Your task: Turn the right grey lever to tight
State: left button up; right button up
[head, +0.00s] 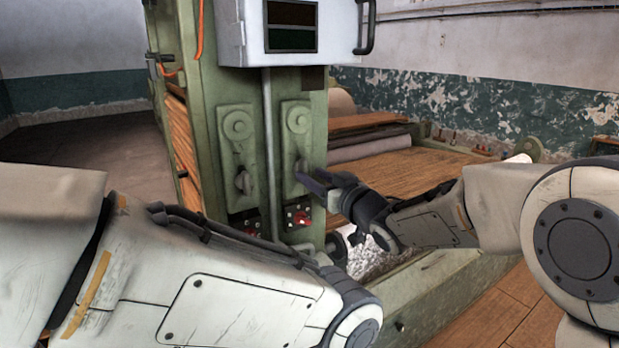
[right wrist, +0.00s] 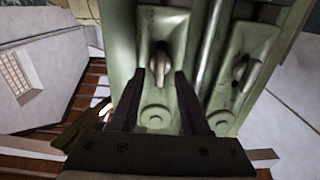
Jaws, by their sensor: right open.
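The right grey lever (head: 300,166) is a small handle on the right green plate (head: 298,120) of the machine's column. It also shows near the top centre of the right wrist view (right wrist: 160,57), lined up with the plate. My right gripper (head: 314,179) is open beside it in the head view. In the right wrist view its fingers (right wrist: 159,84) point at the lever, one to each side; I cannot tell whether they touch it. The left grey lever (head: 242,182) is on the left plate (head: 237,150). My left gripper is outside the view.
A grey pipe (head: 270,150) runs upright between the plates. A white box (head: 290,35) with a dark handle sits above. Red-and-black labels (head: 298,217) are below the right plate. A machine bed (head: 400,180) lies behind my right arm.

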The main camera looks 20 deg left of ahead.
jog(key=b+v, duration=0.2)
jog(key=v, duration=0.6)
jog(key=shift+d, duration=0.2)
jog(key=shift+s, duration=0.1)
jog(key=s+d+f+m+g+h, duration=0.2)
jog(key=s+d+f+h, duration=0.3)
jog(key=f, duration=0.2)
jog(key=s+d+f+m+g+h, duration=0.1)
jog(key=s+d+f+h, duration=0.35)
jog(key=f, duration=0.35)
jog(key=s+d+f+g+h, duration=0.1)
jog(key=s+d+f+g, duration=0.1)
jog(key=s, duration=0.4)
jog(key=s+d+f+g+h, duration=0.1)
jog(key=s+d+f+g, duration=0.1)
jog(key=s, duration=0.5)
jog(key=s+d+f+g+h, duration=0.1)
jog(key=s+d+f+g, duration=0.2)
jog(key=s, duration=0.4)
jog(key=shift+d+g+h, duration=0.35)
jog(key=shift+d+g, duration=0.15)
jog(key=shift+d, duration=0.4)
jog(key=shift+f, duration=0.1)
